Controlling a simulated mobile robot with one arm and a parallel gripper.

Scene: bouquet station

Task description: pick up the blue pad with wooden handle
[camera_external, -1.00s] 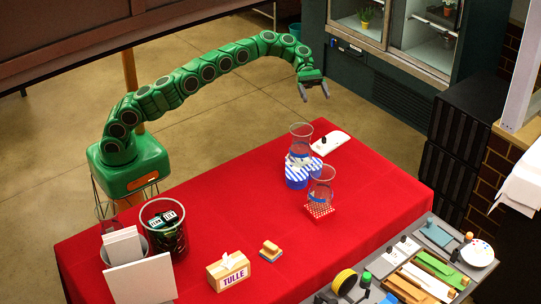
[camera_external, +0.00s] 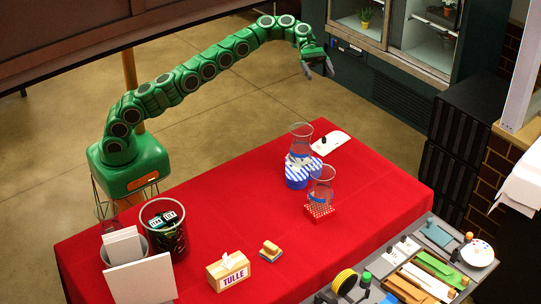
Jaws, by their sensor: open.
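The blue pad with wooden handle (camera_external: 270,250) sits on the red table, right of the tulle box, with its wooden handle on top and the blue pad beneath. My gripper (camera_external: 319,72) is open and empty. It hangs from the raised green arm, beyond the far side of the table and well away from the pad. Nothing covers the pad in this view.
The tulle box (camera_external: 229,271) stands just left of the pad. Two glass vases stand farther back, one on a blue striped base (camera_external: 296,178), one on a red patterned base (camera_external: 319,210). Buckets (camera_external: 164,232) stand at the left; a tool tray (camera_external: 412,262) lies at right.

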